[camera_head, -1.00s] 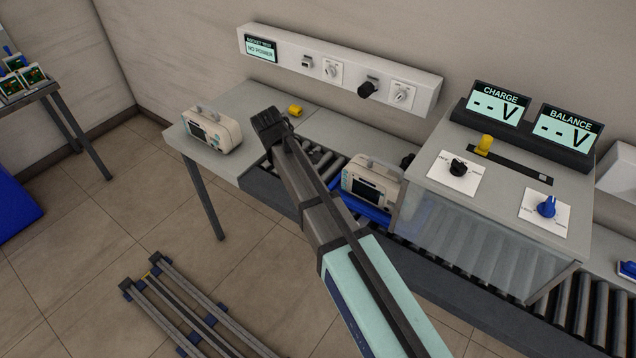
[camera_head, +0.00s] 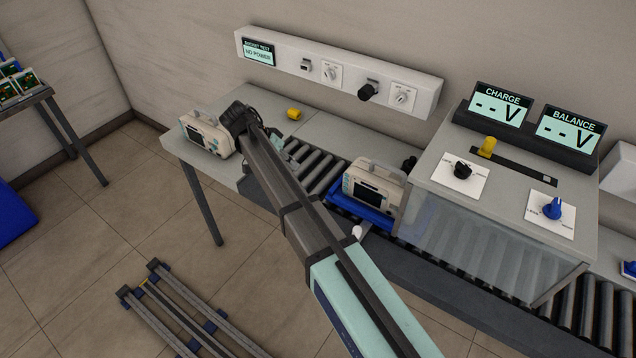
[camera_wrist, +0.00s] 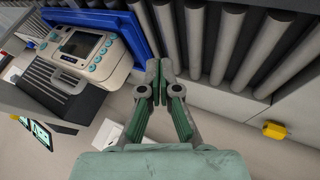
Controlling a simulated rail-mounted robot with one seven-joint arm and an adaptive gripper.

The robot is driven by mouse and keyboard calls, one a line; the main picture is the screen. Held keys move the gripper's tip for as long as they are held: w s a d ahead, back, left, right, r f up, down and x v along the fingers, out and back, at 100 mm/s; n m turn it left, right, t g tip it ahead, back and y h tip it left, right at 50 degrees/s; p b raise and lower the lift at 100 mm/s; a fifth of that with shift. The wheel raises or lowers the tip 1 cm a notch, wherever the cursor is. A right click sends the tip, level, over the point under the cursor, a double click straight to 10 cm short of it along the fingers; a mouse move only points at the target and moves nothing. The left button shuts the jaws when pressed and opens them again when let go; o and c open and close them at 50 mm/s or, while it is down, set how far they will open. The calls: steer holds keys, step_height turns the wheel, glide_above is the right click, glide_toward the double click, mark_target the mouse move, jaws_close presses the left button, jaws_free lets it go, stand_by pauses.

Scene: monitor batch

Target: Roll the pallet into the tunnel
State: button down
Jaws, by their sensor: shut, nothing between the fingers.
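The blue pallet (camera_head: 345,203) lies on the roller conveyor with a cream monitor (camera_head: 374,186) on it, just left of the tunnel's open end. The tunnel (camera_head: 470,232) is the grey box with clear sides over the rollers. In the wrist view the pallet (camera_wrist: 112,17) and its monitor (camera_wrist: 82,50) are at upper left. My gripper (camera_wrist: 160,70) is shut and empty, its tips close to the pallet's edge; I cannot tell if they touch. In the head view my arm hides most of the gripper.
A second monitor (camera_head: 205,133) stands on the left table, near my wrist. A yellow part (camera_head: 294,114) lies on the table behind. CHARGE (camera_head: 501,103) and BALANCE (camera_head: 570,133) displays read "--V". Bare rollers (camera_head: 315,167) lie left of the pallet. A rail frame (camera_head: 185,310) is on the floor.

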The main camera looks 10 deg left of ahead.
steer(key=p+x, duration=0.3)
steer(key=x, duration=0.6)
steer(key=shift+d+f, duration=0.25)
steer(key=shift+d, duration=0.05)
steer(key=shift+s+d+p, duration=0.25)
steer(key=shift+d+p, duration=0.1)
steer(key=shift+d, duration=0.2)
steer(key=shift+s+d+p, duration=0.3)
steer(key=shift+d+p, duration=0.05)
steer(key=shift+d, duration=0.2)
steer(key=shift+s+d+f, duration=0.15)
steer(key=shift+s+d, duration=0.15)
steer(key=shift+d, duration=0.35)
